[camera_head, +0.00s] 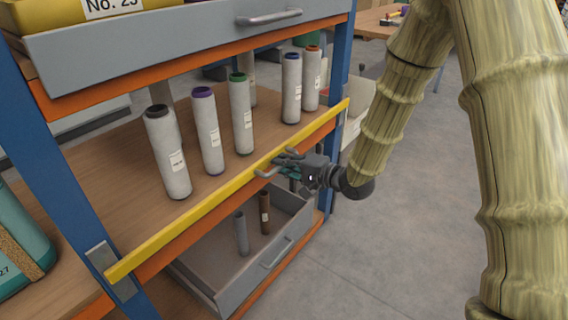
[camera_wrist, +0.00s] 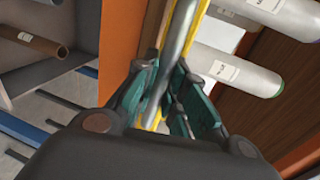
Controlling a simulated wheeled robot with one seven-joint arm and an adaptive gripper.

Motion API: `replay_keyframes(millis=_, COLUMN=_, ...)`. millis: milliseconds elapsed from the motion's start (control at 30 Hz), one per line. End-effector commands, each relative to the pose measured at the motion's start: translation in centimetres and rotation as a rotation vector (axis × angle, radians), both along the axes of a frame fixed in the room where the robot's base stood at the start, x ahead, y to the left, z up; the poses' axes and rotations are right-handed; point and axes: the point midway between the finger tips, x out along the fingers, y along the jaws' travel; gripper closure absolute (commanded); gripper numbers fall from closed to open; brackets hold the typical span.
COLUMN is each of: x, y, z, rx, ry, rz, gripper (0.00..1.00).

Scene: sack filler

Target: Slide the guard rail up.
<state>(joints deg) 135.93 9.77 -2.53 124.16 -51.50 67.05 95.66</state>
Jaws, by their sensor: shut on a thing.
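The guard rail (camera_head: 215,203) is a long yellow bar across the front of the middle shelf, at about the level of the shelf board. A grey bar handle (camera_head: 266,172) is fixed to its front. My gripper (camera_head: 282,165) is at the handle, with its teal-padded fingers closed around it. In the wrist view the grey handle (camera_wrist: 178,45) runs between the fingers of my gripper (camera_wrist: 170,98). The yellow rail shows behind the handle there. My gripper hides part of the handle.
Several capped white tubes (camera_head: 208,130) stand on the shelf behind the rail. Below, an open grey drawer (camera_head: 205,270) holds a grey tube and a brown tube (camera_head: 264,212). Blue posts (camera_head: 55,150) flank the shelf. The floor at right is clear.

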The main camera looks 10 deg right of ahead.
Motion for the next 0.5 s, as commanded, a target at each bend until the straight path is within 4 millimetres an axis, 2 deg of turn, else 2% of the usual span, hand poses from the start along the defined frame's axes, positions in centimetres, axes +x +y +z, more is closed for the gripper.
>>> replay_keyframes(millis=33, x=0.1, y=-0.1, z=1.2, rx=0.002, ry=-0.003, rz=-0.002, gripper=1.00)
replay_keyframes(millis=200, x=0.1, y=-0.1, z=2.6, rx=0.002, ry=-0.003, rz=-0.002, gripper=1.00)
replay_keyframes(millis=500, x=0.1, y=-0.1, z=3.3, rx=0.001, ry=-0.004, rz=-0.001, gripper=1.00)
